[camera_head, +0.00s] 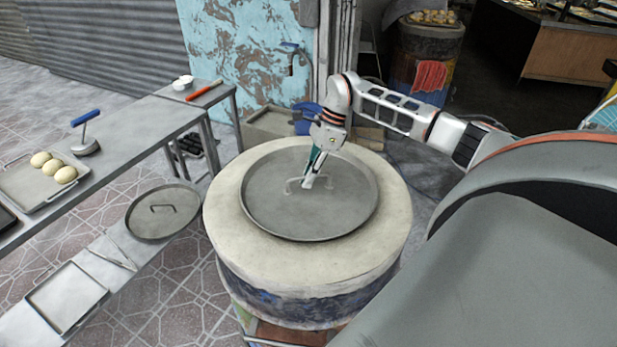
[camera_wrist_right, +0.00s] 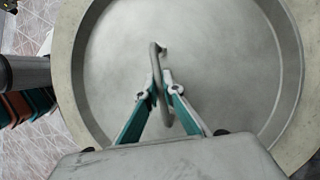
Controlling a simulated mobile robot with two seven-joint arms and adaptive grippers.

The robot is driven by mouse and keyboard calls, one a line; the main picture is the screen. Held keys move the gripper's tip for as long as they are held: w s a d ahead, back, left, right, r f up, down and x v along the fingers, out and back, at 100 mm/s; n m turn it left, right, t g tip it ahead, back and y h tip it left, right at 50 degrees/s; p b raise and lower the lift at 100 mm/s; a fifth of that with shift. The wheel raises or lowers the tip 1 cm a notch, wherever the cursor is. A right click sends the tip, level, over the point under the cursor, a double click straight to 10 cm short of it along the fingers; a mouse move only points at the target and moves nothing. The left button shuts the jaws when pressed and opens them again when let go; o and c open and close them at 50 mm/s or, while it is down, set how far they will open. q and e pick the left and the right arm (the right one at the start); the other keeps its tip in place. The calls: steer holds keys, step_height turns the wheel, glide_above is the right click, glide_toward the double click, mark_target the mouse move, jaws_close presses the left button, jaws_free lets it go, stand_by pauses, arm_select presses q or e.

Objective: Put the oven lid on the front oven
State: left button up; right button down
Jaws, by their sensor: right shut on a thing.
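The large round grey oven lid (camera_head: 337,214) lies on the pale round top of the front oven (camera_head: 388,244), with a rim of the top showing around it. The lid has a raised bar handle (camera_head: 293,185) near its middle. My right gripper (camera_head: 309,183) reaches down to the lid and is shut on this handle. In the right wrist view the fingers (camera_wrist_right: 161,95) close on both sides of the handle (camera_wrist_right: 155,62), and the lid (camera_wrist_right: 225,70) fills most of the picture. Whether the lid rests fully on the oven or hangs slightly above it, I cannot tell. My left gripper is not in view.
The metal table (camera_head: 150,122) carries a tray with dough balls (camera_head: 54,167) and a blue-handled tool (camera_head: 86,130). A second barrel oven (camera_head: 428,45) stands behind. A box (camera_head: 268,122) sits behind the front oven.

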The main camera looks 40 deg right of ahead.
steer(key=c, duration=2.6)
jaws_free()
steer(key=shift+f, duration=0.1)
steer(key=o, duration=0.4)
steer(key=v, duration=1.2)
steer(key=shift+s, duration=0.15)
